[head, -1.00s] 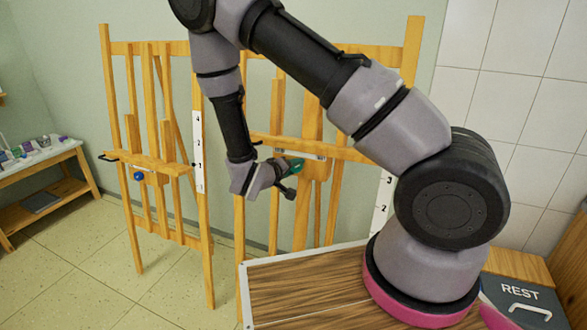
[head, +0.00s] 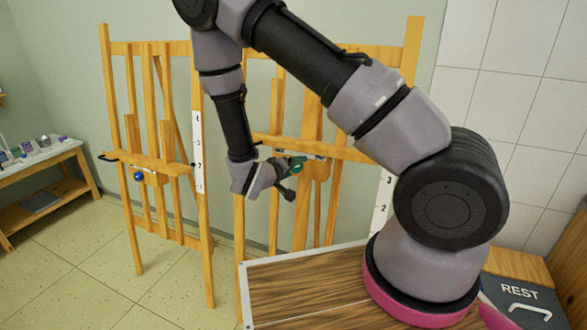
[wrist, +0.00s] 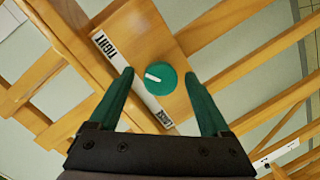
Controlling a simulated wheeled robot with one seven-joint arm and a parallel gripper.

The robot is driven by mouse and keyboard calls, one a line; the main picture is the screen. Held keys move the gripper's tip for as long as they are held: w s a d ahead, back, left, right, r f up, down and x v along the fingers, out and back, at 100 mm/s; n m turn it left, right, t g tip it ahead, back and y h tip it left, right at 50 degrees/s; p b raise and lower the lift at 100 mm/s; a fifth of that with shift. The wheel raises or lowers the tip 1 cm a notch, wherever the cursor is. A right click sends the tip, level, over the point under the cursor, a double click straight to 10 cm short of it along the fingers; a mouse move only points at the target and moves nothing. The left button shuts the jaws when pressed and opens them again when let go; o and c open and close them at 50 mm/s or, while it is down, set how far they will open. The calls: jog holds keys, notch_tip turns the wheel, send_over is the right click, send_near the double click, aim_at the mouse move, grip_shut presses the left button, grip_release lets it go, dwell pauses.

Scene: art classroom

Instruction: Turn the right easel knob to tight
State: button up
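The green round knob (wrist: 161,79) sits on the wooden block of the right easel (head: 313,120). Its white pointer points left, toward the middle of the label strip (wrist: 132,80), between TIGHT at the upper left end and LOOSE at the lower right end. My gripper (wrist: 158,72) is open, with one green finger on each side of the knob in the wrist view and visible gaps between. It does not hold the knob. In the head view my gripper (head: 293,166) is at the right easel's crossbar, and I cannot clearly tell the knob from the green fingers there.
The left easel (head: 150,160) has a blue knob (head: 138,176). A side table (head: 50,155) with small jars stands at far left. A wood-grained top (head: 300,290) lies in front, with a grey box marked REST (head: 525,300) at right. Easel bars surround my gripper.

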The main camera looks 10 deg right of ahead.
jog(key=v, duration=1.1)
jog(key=s+d+r+m+g+y, duration=0.1)
jog(key=s+d+r+m+g, duration=0.2)
jog(key=d+r+g, duration=0.3)
jog(key=s+d+r+m+g+y, duration=0.1)
jog(key=s+d+r+m+g, duration=0.2)
jog(key=d+r, duration=0.45)
jog(key=s+r+t+y, duration=0.2)
jog(key=s+r+y, duration=0.2)
jog(key=r, duration=0.5)
jog(key=s+r+t+y, duration=0.3)
jog(key=s+r+y, duration=0.1)
jog(key=r, duration=0.5)
jog(key=shift+a+r+t+y, duration=0.25)
jog(key=shift+r+t+y, duration=0.1)
jog(key=shift+y, duration=0.45)
jog(key=shift+s, duration=0.15)
